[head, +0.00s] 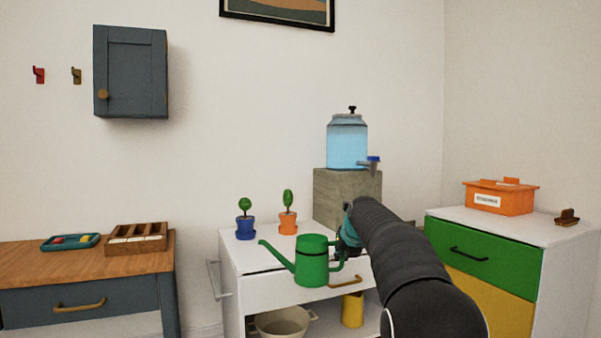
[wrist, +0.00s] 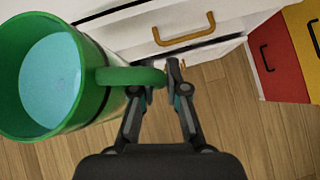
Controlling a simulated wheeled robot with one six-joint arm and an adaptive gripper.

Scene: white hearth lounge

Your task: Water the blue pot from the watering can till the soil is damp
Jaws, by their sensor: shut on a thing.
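A green watering can (head: 312,262) hangs in the air in front of the white cabinet, its spout pointing left toward the pots. In the wrist view the can (wrist: 97,104) shows light blue water inside. My gripper (wrist: 174,72) is shut on the can's handle; in the head view my gripper (head: 347,243) is partly hidden by my arm. The blue pot (head: 245,229) stands on the left of the cabinet top with a small green plant. It is left of and behind the can. The state of its soil cannot be made out.
An orange pot (head: 288,223) with a plant stands right of the blue pot. A water dispenser (head: 347,145) sits on a grey block (head: 335,195) behind. A beige basin (head: 282,322) and yellow container (head: 352,310) are on the shelf below. A green-fronted drawer unit (head: 470,255) stands right.

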